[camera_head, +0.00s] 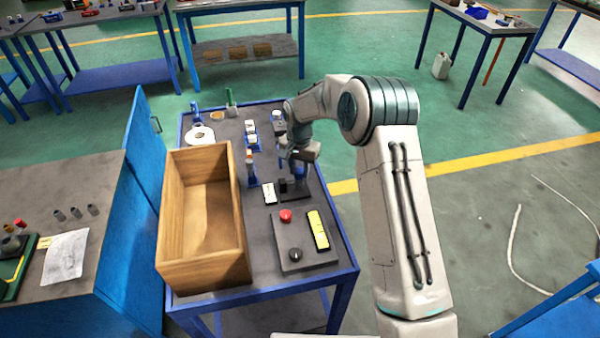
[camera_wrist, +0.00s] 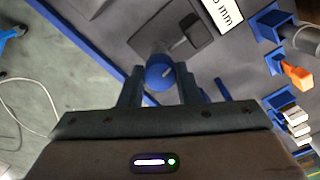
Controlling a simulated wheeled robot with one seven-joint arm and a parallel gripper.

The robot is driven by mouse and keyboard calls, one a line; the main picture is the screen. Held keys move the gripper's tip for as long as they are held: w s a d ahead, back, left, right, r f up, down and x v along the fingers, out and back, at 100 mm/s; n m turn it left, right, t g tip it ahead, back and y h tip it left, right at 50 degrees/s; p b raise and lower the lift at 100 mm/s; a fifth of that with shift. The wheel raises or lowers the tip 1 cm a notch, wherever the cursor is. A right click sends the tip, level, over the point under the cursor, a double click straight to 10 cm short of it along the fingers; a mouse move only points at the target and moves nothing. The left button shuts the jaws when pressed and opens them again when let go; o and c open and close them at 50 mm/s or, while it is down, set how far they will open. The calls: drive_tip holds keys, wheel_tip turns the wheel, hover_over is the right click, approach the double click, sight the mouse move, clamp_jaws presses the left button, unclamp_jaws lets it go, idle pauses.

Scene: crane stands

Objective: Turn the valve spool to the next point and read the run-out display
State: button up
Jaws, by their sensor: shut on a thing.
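My gripper (camera_head: 299,165) reaches down to the bench from the right in the head view. In the wrist view its two dark fingers are shut around a round blue end (camera_wrist: 160,76), which looks like the valve spool's handle. A grey round body shows just behind it, over a dark plate (camera_wrist: 150,14). A black block on a short arm (camera_wrist: 186,36) stands beside it. A white display (camera_wrist: 222,12) shows "mm" with the figures before it cut off. In the head view a small white display (camera_head: 269,193) lies left of the gripper; its text is too small to read.
An open wooden box (camera_head: 240,235) fills the bench's left side. A control box (camera_head: 290,258) with a red button (camera_head: 286,216) and a black knob stands at the front, beside a yellow-faced item (camera_head: 318,230). Small parts in blue holders (camera_head: 252,170) stand close left of the gripper.

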sight(299, 170)
drive_tip(key=n+b, duration=0.1)
drive_tip(key=n, duration=0.3)
drive_tip(key=shift+w+n, duration=0.1)
drive_tip(key=shift+n, duration=0.2)
drive_tip(key=n+b, duration=0.1)
drive_tip(key=n, duration=0.2)
drive_tip(key=shift+n, duration=0.3)
drive_tip(key=n, duration=0.3)
drive_tip(key=shift+n+b, duration=0.3)
drive_tip(key=shift+r+n, duration=0.1)
drive_tip(key=shift+n, duration=1.8)
drive_tip(key=o, duration=1)
wheel_tip(299, 170, up, 14)
drive_tip(key=shift+f+b, duration=0.1)
drive_tip(key=shift+b, duration=0.35)
